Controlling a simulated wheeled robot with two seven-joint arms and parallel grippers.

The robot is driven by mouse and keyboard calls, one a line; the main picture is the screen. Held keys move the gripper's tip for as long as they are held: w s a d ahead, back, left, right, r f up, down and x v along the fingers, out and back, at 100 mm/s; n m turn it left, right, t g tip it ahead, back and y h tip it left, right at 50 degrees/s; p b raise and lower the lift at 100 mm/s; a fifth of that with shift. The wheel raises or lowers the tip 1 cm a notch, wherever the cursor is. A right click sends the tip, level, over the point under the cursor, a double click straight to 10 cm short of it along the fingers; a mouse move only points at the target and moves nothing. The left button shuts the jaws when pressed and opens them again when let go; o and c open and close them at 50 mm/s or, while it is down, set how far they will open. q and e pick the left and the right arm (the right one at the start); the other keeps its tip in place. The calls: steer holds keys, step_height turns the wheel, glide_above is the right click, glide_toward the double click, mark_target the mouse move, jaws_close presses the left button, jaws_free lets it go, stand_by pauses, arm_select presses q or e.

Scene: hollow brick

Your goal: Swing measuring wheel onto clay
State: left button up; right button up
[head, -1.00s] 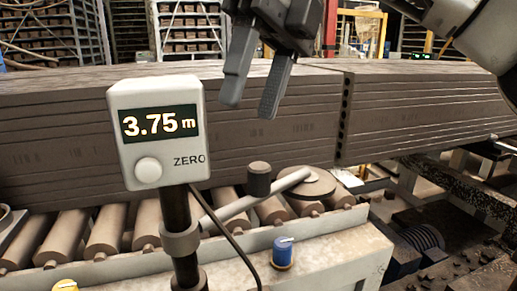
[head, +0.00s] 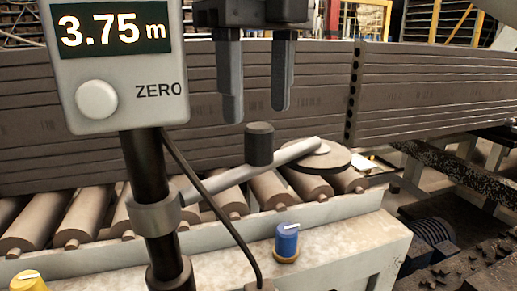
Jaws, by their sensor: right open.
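The measuring wheel (head: 319,158) is a flat dark disc at the far end of a grey swing arm (head: 235,178). The arm pivots on a collar on the black post and carries an upright dark knob (head: 259,144). The wheel lies over the rollers, in front of the grey-brown clay column (head: 420,95); I cannot tell whether it touches the clay. My right gripper (head: 255,115) points down with two parted fingers, open and empty, just above the knob. The display box (head: 115,60) on the post reads 3.75 m. My left gripper is not in view.
A blue knob (head: 287,242) and a yellow knob (head: 28,281) stand on the pale machine ledge (head: 345,240). Rollers (head: 85,218) run under the clay. A black cable hangs from the display box across the front of the arm.

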mark_target(258, 125)
steer(key=shift+f, duration=2.1)
jaws_close()
